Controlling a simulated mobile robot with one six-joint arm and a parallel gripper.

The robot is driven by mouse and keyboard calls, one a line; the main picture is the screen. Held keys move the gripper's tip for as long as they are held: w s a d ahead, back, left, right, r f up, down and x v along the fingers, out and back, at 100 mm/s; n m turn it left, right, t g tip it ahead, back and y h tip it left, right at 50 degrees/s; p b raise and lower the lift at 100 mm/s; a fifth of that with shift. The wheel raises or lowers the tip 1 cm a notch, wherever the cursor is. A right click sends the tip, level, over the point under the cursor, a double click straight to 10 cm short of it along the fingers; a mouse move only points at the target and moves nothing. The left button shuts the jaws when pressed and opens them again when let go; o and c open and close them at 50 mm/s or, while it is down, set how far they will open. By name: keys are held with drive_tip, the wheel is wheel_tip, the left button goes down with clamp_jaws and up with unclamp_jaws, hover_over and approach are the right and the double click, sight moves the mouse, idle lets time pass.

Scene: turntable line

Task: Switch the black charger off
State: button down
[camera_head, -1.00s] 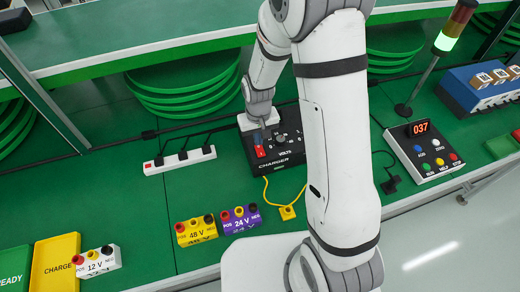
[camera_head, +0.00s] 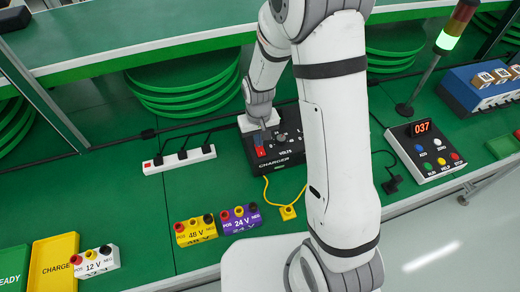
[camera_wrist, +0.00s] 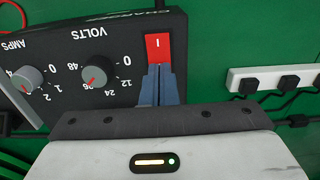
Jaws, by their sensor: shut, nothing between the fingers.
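The black charger (camera_head: 290,160) stands on the green bench in the head view, partly hidden behind my arm. In the wrist view the charger (camera_wrist: 115,20) shows upside down, with a VOLTS knob (camera_wrist: 98,73) and an AMPS knob (camera_wrist: 28,79). Its red rocker switch (camera_wrist: 158,46) shows a white "I" mark; the end nearest my fingers is hidden by them. My gripper (camera_wrist: 159,70) is shut and empty, its blue-grey fingertips at the edge of the switch. I cannot tell whether they touch it. In the head view my gripper (camera_head: 263,136) is over the charger's left part.
A white power strip (camera_head: 180,160) lies left of the charger. A button panel (camera_head: 425,150) is at right. A yellow cable plug (camera_head: 288,212) lies near.

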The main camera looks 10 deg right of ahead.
drive_tip(key=shift+f+b, duration=0.35)
drive_tip(key=shift+f, duration=0.1)
drive_tip(key=shift+r+p, duration=2.25)
drive_tip(key=shift+r, duration=1.35)
drive_tip(key=s+d+r+m+t+b, duration=0.1)
drive_tip(key=s+d+r, duration=0.3)
drive_tip(key=s+r, duration=0.4)
drive_tip(key=s+d+r+m+t+b, duration=0.1)
drive_tip(key=s+d+r+t, duration=0.1)
drive_tip(key=s+d+r, duration=0.3)
drive_tip(key=s+r, duration=0.4)
drive_tip(key=r, duration=0.2)
drive_tip(key=shift+s+d+r, duration=0.15)
drive_tip(key=shift+s+r, duration=0.05)
drive_tip(key=shift+r, duration=0.1)
